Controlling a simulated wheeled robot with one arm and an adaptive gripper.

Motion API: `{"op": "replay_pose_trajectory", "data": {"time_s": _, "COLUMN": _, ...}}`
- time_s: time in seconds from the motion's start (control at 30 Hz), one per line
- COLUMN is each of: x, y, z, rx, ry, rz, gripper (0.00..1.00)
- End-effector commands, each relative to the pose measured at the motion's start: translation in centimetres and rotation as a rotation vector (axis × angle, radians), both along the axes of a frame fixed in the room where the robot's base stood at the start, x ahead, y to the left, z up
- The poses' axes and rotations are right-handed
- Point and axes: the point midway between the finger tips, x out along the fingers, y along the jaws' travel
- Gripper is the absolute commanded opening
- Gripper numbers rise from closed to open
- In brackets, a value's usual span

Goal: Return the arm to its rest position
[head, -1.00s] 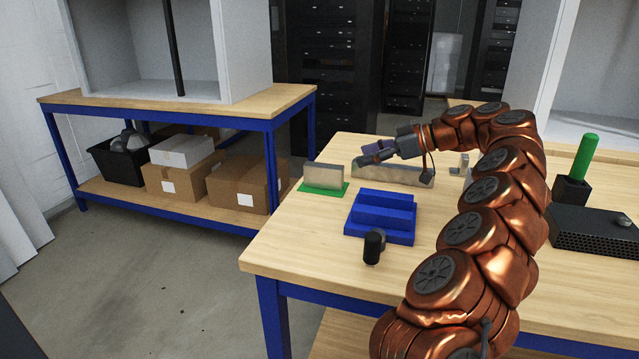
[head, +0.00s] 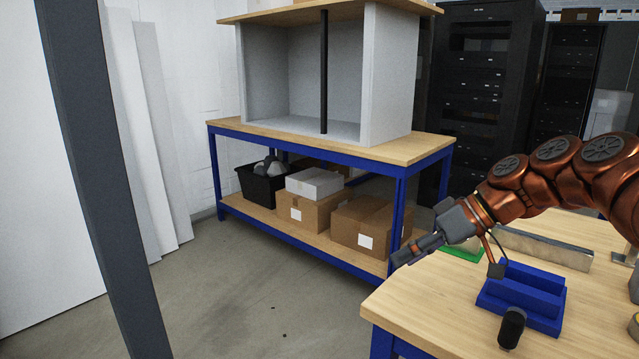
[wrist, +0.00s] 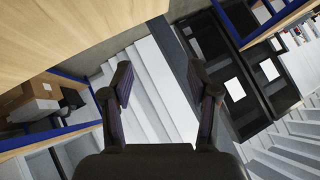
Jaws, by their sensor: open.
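My gripper (head: 418,250) is at the end of my copper-coloured arm, which reaches in from the right in the head view. It hangs over the left edge of the wooden-topped table (head: 430,318), pointing left and slightly down. In the wrist view, the two dark fingers of my gripper (wrist: 163,98) stand apart with nothing between them. Beyond them lie pale stepped panels and dark cabinets.
A blue stepped block (head: 522,298) and a small black cylinder (head: 512,328) are on the table, with a green plate (head: 462,252) and a metal bar (head: 545,247) behind. A blue-framed bench (head: 300,240) holds boxes. A grey post (head: 105,180) stands at left. The floor between is clear.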

Motion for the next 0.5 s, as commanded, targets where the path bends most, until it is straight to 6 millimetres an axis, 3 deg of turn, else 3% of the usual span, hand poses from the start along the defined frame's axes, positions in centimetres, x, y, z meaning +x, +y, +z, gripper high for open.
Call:
{"op": "replay_pose_trajectory", "data": {"time_s": 0.1, "x": -3.6, "y": 2.8, "z": -1.7, "rx": -0.076, "ry": 0.102, "rz": -0.005, "gripper": 0.6}}
{"op": "replay_pose_trajectory", "data": {"time_s": 0.2, "x": -6.5, "y": 4.3, "z": -3.5, "rx": -0.145, "ry": 0.186, "rz": -0.027, "gripper": 0.6}}
{"op": "replay_pose_trajectory", "data": {"time_s": 0.5, "x": -14.8, "y": 5.5, "z": -9.0, "rx": -0.367, "ry": 0.387, "rz": -0.144, "gripper": 0.6}}
